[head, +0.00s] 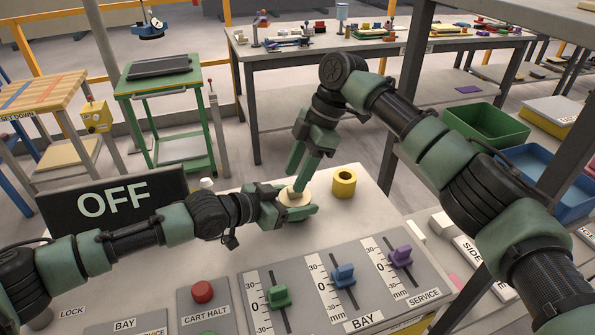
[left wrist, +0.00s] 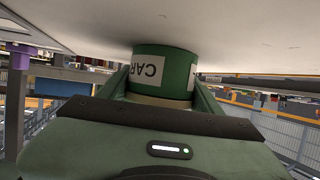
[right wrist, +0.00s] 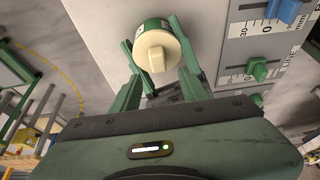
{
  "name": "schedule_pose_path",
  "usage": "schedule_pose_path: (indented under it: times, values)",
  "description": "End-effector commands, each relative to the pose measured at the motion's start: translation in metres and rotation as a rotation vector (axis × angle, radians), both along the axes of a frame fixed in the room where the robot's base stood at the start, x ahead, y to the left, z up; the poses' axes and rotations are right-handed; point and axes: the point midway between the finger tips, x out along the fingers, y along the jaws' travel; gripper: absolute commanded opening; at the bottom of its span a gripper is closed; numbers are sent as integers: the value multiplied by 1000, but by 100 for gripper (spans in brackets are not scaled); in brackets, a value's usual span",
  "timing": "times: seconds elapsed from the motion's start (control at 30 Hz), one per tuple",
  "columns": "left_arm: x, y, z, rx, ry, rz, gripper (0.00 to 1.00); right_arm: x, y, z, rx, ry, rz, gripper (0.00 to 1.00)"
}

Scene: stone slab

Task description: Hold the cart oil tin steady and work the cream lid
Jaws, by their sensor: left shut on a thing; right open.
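The oil tin (left wrist: 182,72) is a green cylinder with a white label reading "CAR", upside down in the left wrist view. It stands on the pale slab. Its cream lid (right wrist: 152,58) has a raised bar across the top; the lid also shows in the head view (head: 295,198). My left gripper (head: 292,207) is shut on the tin, one finger on each side. My right gripper (right wrist: 160,78) is open, pointing down over the lid, with its fingers apart. In the head view its fingers (head: 301,172) partly hide the lid.
Green, blue and purple sliders (head: 343,276) and a red button (head: 202,291) lie in front. A dark "OFF" sign (head: 113,201) stands at left. A shelf with bins is at right.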

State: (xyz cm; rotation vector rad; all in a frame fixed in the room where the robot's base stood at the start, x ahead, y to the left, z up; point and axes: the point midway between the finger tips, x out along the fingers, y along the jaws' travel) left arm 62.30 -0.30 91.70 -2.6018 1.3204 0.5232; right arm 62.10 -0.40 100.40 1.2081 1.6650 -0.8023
Motion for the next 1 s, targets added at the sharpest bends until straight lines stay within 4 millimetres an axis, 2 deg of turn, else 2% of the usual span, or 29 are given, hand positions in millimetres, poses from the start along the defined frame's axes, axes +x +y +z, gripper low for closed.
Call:
schedule_pose_path:
  times: [0.17,0.5,0.73,0.83,1.0]
  values:
    - [-1,0,-3,4,3,-1,0,2,-5,12,-1,-1,-3,44]
    - [-1,-1,-1,1,0,-4,0,10,-29,77,2,-3,-2,44]
    - [-1,-2,1,-1,-2,-4,0,13,-41,106,1,-2,-1,45]
    - [-1,-2,1,-2,-2,-4,0,12,-41,105,0,0,1,45]
    - [0,-2,2,-3,-4,-4,0,9,-32,78,-4,2,1,45]
